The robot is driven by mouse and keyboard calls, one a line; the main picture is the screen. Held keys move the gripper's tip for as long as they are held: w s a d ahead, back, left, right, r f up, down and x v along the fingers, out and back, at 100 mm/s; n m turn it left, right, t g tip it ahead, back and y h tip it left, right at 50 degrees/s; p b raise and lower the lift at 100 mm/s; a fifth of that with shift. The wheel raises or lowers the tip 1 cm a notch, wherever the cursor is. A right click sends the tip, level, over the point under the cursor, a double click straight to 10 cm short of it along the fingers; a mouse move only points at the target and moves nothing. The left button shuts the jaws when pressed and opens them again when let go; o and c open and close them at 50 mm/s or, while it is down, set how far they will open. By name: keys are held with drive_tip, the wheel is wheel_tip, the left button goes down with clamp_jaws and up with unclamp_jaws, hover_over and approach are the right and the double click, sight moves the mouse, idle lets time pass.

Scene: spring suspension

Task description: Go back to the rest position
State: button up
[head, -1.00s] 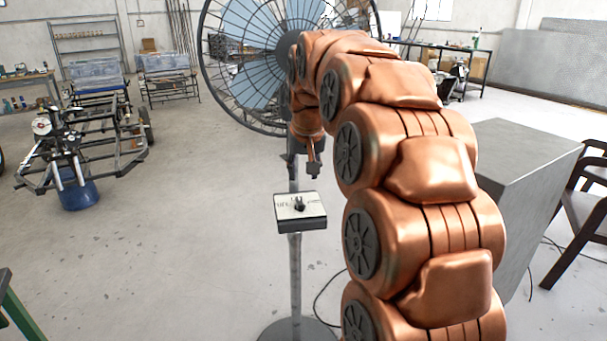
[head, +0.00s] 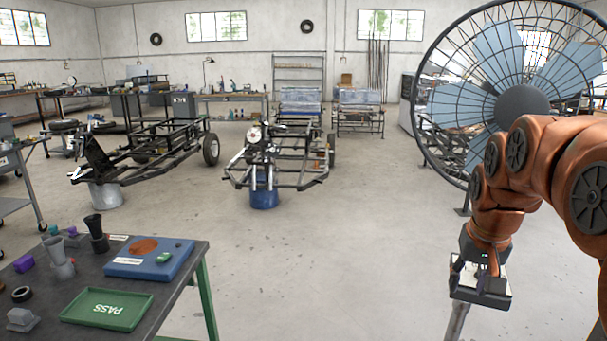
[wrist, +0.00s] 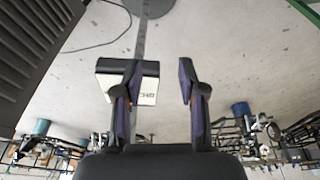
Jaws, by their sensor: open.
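My gripper (wrist: 157,75) is open and empty in the wrist view, its two dark fingers with purple pads set apart. In the head view my gripper (head: 487,262) hangs from my copper arm at the right, pointing down. The fan's small control box (head: 482,290) has a white face and dark sides and sits on the fan's stand. It also shows in the wrist view (wrist: 148,70), beyond the left finger and partly covered by it. No contact shows between finger and box. The big blue-bladed fan (head: 470,105) stands behind my arm.
A dark table with green legs (head: 185,290) at the lower left holds a green PASS tray (head: 70,308), a blue tray (head: 180,262) and small parts. Two chassis frames stand further back, one near a blue bucket (head: 263,190). The middle floor is clear.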

drive_tip(key=s+a+f+n+g, duration=0.15)
drive_tip(key=s+a+f, duration=0.3)
drive_tip(key=s, duration=0.45)
drive_tip(key=s+a+f+n+g, duration=0.15)
drive_tip(key=s+a+f, duration=0.3)
drive_tip(key=s, duration=0.45)
drive_tip(key=s+a+f+g, duration=0.2)
drive_tip(key=s+a+f, duration=0.25)
drive_tip(key=s, duration=0.55)
drive_tip(key=s+d+p+v, duration=0.1)
drive_tip(key=s+p+v, duration=0.2)
drive_tip(key=p+v, duration=0.9)
drive_tip(key=shift+w+d+r+t+y+p, duration=0.35)
drive_tip(key=shift+w+r, duration=0.25)
drive_tip(key=shift+r, duration=0.3)
drive_tip(key=shift+a+n, duration=0.2)
drive_tip(key=shift+n, duration=0.1)
